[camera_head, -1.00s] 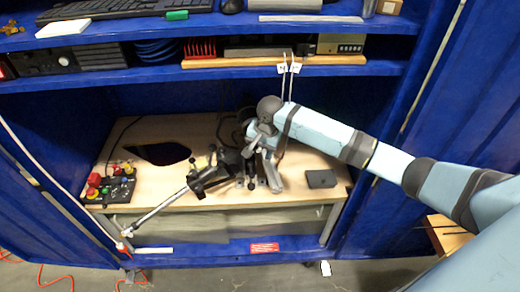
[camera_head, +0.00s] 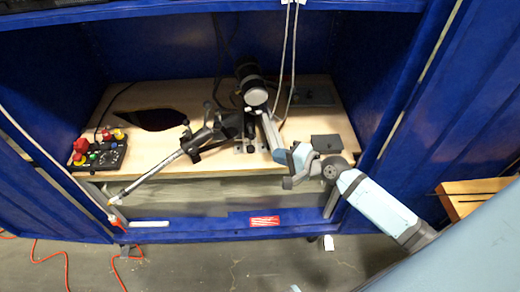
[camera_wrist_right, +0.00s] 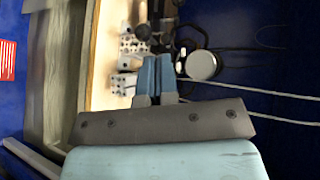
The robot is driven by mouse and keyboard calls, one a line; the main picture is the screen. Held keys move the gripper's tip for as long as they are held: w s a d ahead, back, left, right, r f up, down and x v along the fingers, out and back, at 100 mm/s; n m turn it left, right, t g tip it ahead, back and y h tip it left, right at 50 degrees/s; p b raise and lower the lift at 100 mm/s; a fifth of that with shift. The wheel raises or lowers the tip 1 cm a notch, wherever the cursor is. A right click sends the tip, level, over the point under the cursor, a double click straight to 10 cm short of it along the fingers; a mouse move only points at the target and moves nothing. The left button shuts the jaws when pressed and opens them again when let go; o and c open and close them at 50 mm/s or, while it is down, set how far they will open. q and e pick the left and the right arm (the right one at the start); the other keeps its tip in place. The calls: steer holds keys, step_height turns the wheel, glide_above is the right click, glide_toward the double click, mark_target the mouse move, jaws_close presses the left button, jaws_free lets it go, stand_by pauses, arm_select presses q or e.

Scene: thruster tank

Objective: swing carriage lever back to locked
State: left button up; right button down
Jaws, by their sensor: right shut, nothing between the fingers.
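The carriage assembly (camera_head: 207,136) stands on the wooden bench, a dark mechanism with a long silver rod (camera_head: 152,177) slanting down past the bench's front left edge. A black cylinder with a pale round end (camera_head: 256,96) sits behind it; this end also shows in the right wrist view (camera_wrist_right: 202,65). A grey bar (camera_head: 270,130) slants from below the cylinder toward my right gripper (camera_head: 282,157). I cannot tell for sure which part is the lever. My right gripper's blue fingers (camera_wrist_right: 157,78) are shut and empty, near the bar's lower end; contact is unclear. My left gripper is out of view.
A control box with red knobs (camera_head: 98,152) sits at the bench's left end. A small dark box (camera_head: 327,144) lies right of the carriage. Blue cabinet walls enclose both sides. Two grey cords (camera_head: 288,60) hang behind. The bench (camera_head: 150,150) has clear space left of centre.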

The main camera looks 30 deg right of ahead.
steer(key=s+d+m+t+h, duration=0.1)
steer(key=s+d+t, duration=0.1)
steer(key=d, duration=0.1)
glide_toward(254, 138)
steer(key=shift+h, duration=0.3)
steer(key=x, duration=0.7)
steer(key=shift+w+a, duration=0.2)
steer(key=shift+w, duration=0.05)
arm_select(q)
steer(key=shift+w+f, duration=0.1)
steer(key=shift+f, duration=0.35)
